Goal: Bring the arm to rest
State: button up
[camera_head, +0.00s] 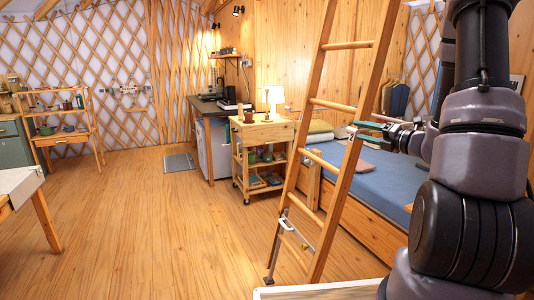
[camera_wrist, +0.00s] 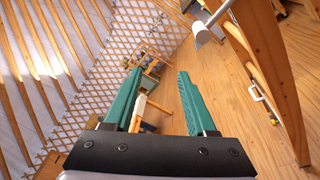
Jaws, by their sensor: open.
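My arm fills the right side of the head view, bent, with its dark and grey links close to the camera. My gripper (camera_head: 370,132) is held out to the left in front of the bed, just right of the ladder. In the wrist view my gripper (camera_wrist: 158,98) shows two green fingers set wide apart. Nothing is between the fingertips; the floor and far shelving show behind them.
The wooden ladder (camera_head: 345,165) stands slanted close left of my gripper, and also shows in the wrist view (camera_wrist: 268,75). The bed (camera_head: 375,180) lies behind my arm. A wheeled cart (camera_head: 262,133) stands further back. The floor (camera_head: 150,215) at the left middle is clear.

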jog(key=s+a+r+n+g+y, duration=0.1)
jog(key=s+a+r+n+g, duration=0.2)
jog(key=s+a+n+g, duration=0.55)
jog(key=s+a+r+n+g+y, duration=0.1)
jog(key=s+a+r+n+g, duration=0.25)
jog(key=s+a+n, duration=0.6)
jog(key=s+d+r+n+t+h, duration=0.2)
jog(key=s+d+r+n+h, duration=0.1)
jog(key=n, duration=0.7)
jog(key=s+d+r+n+t+h, duration=0.2)
jog(key=n+h, duration=0.4)
jog(key=n, duration=0.4)
jog(key=shift+s+d+r, duration=0.45)
jog(key=shift+d+r, duration=0.35)
jog(key=shift+d, duration=0.25)
